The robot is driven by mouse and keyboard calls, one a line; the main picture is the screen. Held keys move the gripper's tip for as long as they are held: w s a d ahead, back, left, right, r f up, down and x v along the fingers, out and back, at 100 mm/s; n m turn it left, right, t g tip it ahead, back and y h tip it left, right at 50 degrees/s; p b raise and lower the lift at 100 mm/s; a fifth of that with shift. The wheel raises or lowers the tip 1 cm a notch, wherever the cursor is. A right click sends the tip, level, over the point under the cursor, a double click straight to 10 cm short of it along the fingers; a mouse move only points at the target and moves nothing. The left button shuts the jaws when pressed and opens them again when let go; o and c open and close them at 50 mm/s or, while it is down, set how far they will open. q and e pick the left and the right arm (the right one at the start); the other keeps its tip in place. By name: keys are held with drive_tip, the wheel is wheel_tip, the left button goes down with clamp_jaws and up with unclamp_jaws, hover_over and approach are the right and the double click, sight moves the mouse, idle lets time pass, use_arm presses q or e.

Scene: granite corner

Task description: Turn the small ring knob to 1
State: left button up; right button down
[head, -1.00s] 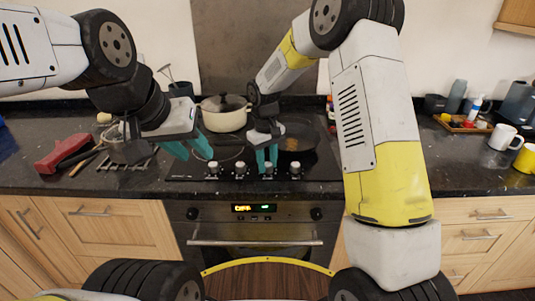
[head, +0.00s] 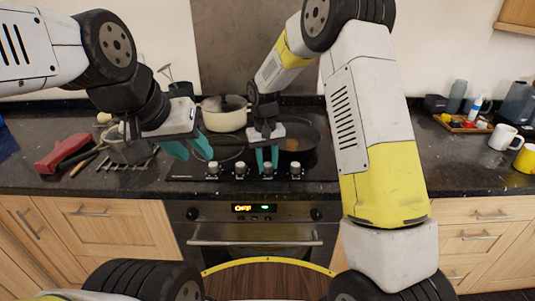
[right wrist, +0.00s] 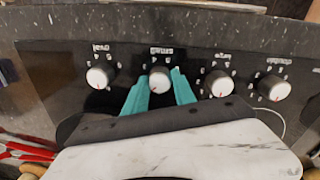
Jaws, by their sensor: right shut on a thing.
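A row of several pale round knobs sits along the front of the black hob. My right gripper (head: 267,160) is shut on the knob (right wrist: 159,80) that is third from the left in the head view. In the right wrist view, which looks back towards the counter's front edge, its teal fingers lie on either side of this knob, second from the left. The knob's red mark points down and slightly left there. The labels and numbers are too blurred to read surely. My left gripper (head: 189,149) is open and empty, above the hob's left part.
Other knobs stand close on both sides: one (head: 240,170) to the left and one (head: 295,169) to the right. A cream pot (head: 224,120) and a dark pan (head: 300,142) stand on the hob behind. A red tool (head: 62,153) lies on the counter at left.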

sight(266, 164)
drive_tip(key=c, duration=1)
unclamp_jaws()
drive_tip(key=shift+c, duration=0.2)
wheel_tip(266, 164, up, 8)
drive_tip(key=shift+a+f, duration=0.15)
drive_tip(key=shift+f, duration=0.1)
drive_tip(key=shift+r, duration=0.15)
